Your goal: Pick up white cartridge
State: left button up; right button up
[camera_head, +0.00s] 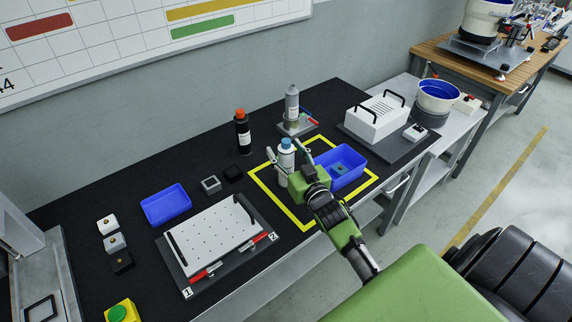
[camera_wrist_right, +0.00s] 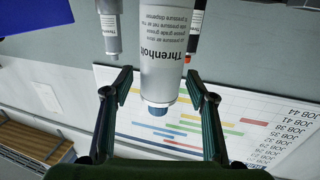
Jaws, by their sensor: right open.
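The white cartridge (camera_head: 286,160) with a blue cap stands upright inside the yellow taped square (camera_head: 277,203) on the black bench top. My right gripper (camera_head: 287,152) is open, with its fingers at either side of the cartridge. In the right wrist view, which is upside down, the cartridge (camera_wrist_right: 168,50) with its printed label lies between the two spread fingers (camera_wrist_right: 160,80). I cannot tell whether either finger touches it. My left gripper is not in view.
A blue bin (camera_head: 340,181) sits close right of the gripper. A black bottle with an orange cap (camera_head: 242,138) and a grey bottle on a stand (camera_head: 292,104) stand behind. A white perforated plate fixture (camera_head: 246,240), blue tray (camera_head: 166,205) and small blocks lie left.

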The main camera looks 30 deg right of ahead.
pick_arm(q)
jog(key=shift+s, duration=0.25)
pick_arm(e)
jog(key=c, duration=0.4)
grip_shut()
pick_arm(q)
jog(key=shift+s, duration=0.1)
pick_arm(e)
jog(key=shift+r, duration=0.1)
